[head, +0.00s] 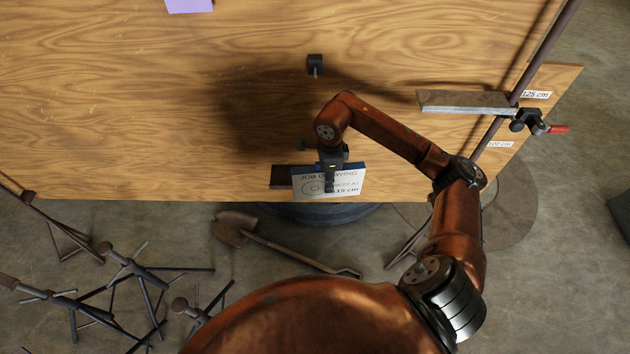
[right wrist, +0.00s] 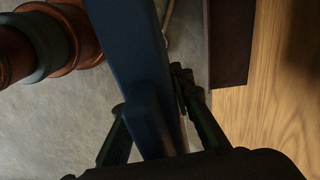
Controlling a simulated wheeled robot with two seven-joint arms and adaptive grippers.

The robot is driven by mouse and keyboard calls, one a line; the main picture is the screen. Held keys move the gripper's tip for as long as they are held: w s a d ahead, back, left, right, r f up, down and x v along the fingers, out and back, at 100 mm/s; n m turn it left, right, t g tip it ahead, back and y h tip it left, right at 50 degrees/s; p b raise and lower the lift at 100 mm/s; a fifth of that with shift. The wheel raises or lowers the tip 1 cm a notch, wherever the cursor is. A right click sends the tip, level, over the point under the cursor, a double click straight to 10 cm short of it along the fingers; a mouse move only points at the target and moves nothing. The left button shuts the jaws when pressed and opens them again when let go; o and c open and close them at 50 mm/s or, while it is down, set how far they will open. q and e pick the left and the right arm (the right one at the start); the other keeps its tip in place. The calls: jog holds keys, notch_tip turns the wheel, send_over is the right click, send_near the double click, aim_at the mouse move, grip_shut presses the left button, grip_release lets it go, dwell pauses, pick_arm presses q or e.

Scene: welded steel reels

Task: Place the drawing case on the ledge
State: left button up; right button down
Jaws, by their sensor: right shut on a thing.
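The drawing case (head: 345,185) is a flat blue-edged case with a white face lettered "JOB DRAWING" and a height in cm, partly covered by my gripper. My right gripper (head: 331,172) is shut on it at the table's front edge. In the right wrist view the blue case (right wrist: 125,50) runs between the two fingers (right wrist: 155,115). The ledge (head: 465,102) is a grey plate at the upper right, beside a slanting post, apart from the case. My left gripper is not in view.
A clamp with a red handle (head: 545,128) sits by the post (head: 540,55), near "125 cm" and "100 cm" labels. A dark block (head: 281,176) lies beside the case. A small dark block (head: 314,64) stands on the wooden table (head: 120,110). A shovel (head: 238,228) and metal stands lie below.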

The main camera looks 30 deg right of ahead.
jog(key=shift+d+m, duration=0.35)
jog(key=shift+m, duration=0.15)
jog(key=shift+w+d+f, duration=0.15)
jog(key=shift+w+d, duration=0.05)
jog(key=shift+w, duration=0.1)
jog(key=w+d+f, duration=0.1)
jog(key=w+f, duration=0.3)
jog(key=w+d+f+p, duration=0.1)
jog(key=w+d+f, duration=0.1)
jog(key=w+f, duration=0.2)
jog(key=w+d+f+p, duration=0.1)
jog(key=w+d+f, duration=0.1)
jog(key=w+f, duration=0.2)
jog(key=shift+w+d+f, duration=0.15)
jog(key=shift+d+f, duration=0.05)
jog(key=shift+d, duration=0.05)
jog(key=shift+f, duration=0.15)
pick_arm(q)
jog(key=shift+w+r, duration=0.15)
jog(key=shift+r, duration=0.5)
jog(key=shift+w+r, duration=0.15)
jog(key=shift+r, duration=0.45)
